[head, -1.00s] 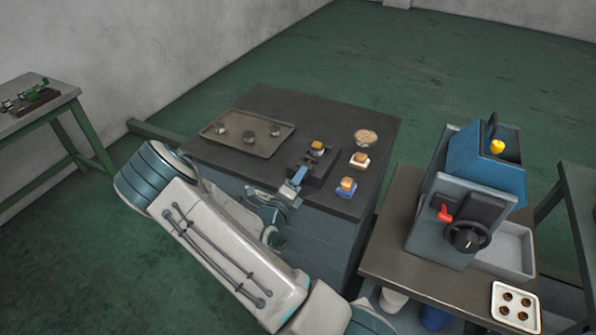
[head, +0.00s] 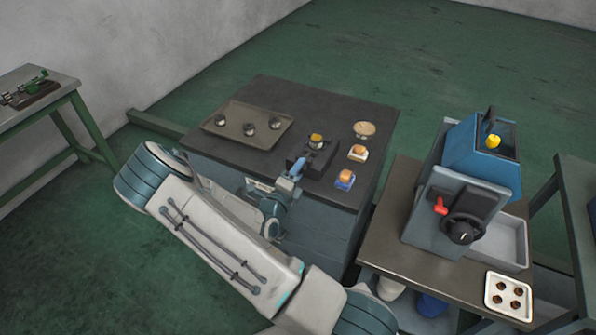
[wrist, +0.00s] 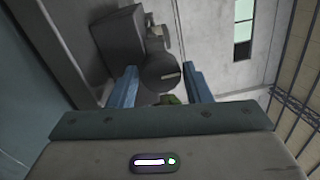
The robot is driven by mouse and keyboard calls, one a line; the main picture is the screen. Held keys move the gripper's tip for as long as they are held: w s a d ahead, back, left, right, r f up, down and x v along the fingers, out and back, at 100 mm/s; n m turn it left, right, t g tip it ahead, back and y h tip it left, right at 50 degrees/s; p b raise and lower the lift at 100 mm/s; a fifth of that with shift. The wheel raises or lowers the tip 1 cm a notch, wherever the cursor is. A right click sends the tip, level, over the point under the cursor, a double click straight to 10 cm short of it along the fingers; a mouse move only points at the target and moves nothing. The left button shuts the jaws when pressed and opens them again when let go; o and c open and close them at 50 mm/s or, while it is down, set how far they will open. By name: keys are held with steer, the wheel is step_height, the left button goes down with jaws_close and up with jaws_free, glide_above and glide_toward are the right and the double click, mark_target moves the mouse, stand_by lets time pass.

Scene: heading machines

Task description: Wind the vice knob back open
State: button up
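The dark vice (head: 321,153) sits at the front edge of the dark-topped bench, with a yellow-topped piece in it. In the wrist view its round dark knob (wrist: 161,74) shows a pale line on its face. My gripper (head: 295,172) is at the vice's front side. In the wrist view my gripper (wrist: 163,75) has its two blue fingers apart, one on each side of the knob. Narrow gaps seem to show between fingers and knob, so I see no clear grip. In the head view my gripper hides the knob.
A tray (head: 222,131) with several dark round parts lies left of the vice. The blue heading machine (head: 470,190) stands on a table at right, with a white tray (head: 491,301) in front.

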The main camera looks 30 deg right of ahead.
steer(key=shift+o, duration=0.9)
steer(key=r+b+v, duration=0.1)
steer(key=b+v, duration=0.2)
steer(key=v, duration=1)
steer(key=shift+s+a+f, duration=0.3)
steer(key=shift+a+f, duration=0.05)
steer(key=shift+f, duration=0.15)
